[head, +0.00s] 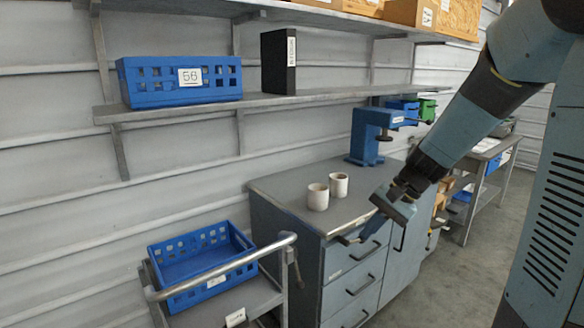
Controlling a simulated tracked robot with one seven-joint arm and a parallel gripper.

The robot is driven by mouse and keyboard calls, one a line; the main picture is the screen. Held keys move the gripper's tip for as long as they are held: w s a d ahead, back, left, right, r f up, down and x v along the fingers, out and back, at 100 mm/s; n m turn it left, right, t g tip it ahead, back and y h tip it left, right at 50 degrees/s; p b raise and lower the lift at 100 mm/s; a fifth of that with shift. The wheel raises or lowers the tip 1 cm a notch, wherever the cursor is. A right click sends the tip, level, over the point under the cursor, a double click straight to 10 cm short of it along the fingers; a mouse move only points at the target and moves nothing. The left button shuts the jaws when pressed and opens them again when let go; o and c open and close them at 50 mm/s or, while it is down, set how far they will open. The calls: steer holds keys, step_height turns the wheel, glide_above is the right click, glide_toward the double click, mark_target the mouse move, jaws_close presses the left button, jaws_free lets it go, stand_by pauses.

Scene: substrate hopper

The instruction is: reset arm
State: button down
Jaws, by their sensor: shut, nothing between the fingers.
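My arm reaches in from the upper right of the head view. My gripper (368,229) hangs at the arm's lower end, in front of the near right edge of the grey workbench (272,187). It is shut and empty. Two white cups (318,197) and (339,185) stand upright on the bench top, to the left of the gripper and apart from it.
A blue vise-like press (366,140) stands at the bench's back. A trolley (262,299) at lower left carries an empty-looking blue crate (190,262). A shelf (215,103) holds blue crate 56 (168,91) and a black binder (277,62). Floor (430,292) is clear at right.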

steer(key=s+d+r+n+t+h, duration=0.2)
steer(key=s+r, duration=0.3)
steer(key=s, duration=0.3)
steer(key=s+d+r+n+t+h, duration=0.3)
steer(key=s+r, duration=0.3)
steer(key=s, duration=0.2)
steer(key=shift+s+d+r+n+h, duration=0.25)
steer(key=shift+n+h, duration=0.15)
steer(key=shift+h, duration=0.4)
